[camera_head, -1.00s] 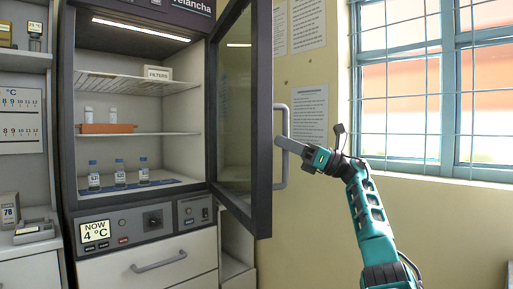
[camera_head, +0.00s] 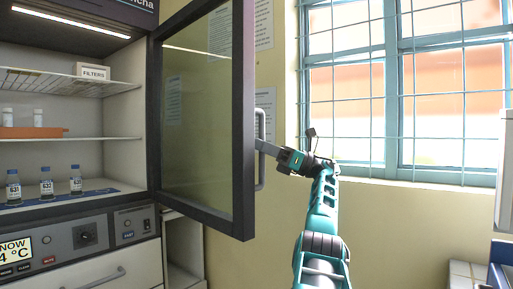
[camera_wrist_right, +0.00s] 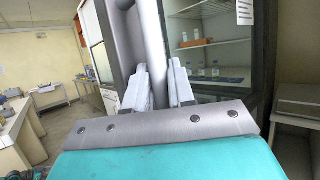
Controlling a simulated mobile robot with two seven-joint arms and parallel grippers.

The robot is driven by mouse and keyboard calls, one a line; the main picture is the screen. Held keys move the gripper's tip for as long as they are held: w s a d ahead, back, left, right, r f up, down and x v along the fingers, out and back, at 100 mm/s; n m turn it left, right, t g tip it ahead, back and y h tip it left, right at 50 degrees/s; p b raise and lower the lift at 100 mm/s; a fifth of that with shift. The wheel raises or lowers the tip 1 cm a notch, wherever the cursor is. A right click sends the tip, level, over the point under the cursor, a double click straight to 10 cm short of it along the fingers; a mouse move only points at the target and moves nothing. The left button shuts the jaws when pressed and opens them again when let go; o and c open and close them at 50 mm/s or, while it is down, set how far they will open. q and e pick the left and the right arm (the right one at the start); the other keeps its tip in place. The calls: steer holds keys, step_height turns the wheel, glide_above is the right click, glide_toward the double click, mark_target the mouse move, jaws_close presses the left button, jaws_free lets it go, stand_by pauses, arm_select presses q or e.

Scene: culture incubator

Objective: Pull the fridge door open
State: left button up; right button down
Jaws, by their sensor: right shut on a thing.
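The fridge door (camera_head: 200,125) is a dark-framed glass panel, hinged at the right side of the fridge and swung well open. Its grey bar handle (camera_head: 260,130) is on the outer face, at the free edge. My right gripper (camera_head: 262,147) is shut on the handle. In the right wrist view the handle (camera_wrist_right: 153,40) passes up between the two pale fingers of the right gripper (camera_wrist_right: 163,88). The fridge interior (camera_head: 120,120) is exposed, with vials (camera_head: 46,182) on its lower shelf. My left gripper is in neither view.
A drawer with a handle (camera_head: 95,280) lies below the fridge's control panel (camera_head: 85,237). A barred window (camera_head: 400,90) is on the right wall. A white and blue item stands at the right edge (camera_head: 503,180).

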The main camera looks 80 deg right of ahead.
stand_by(0.3)
steer(key=c, duration=1.1)
jaws_free()
steer(key=shift+o, duration=0.2)
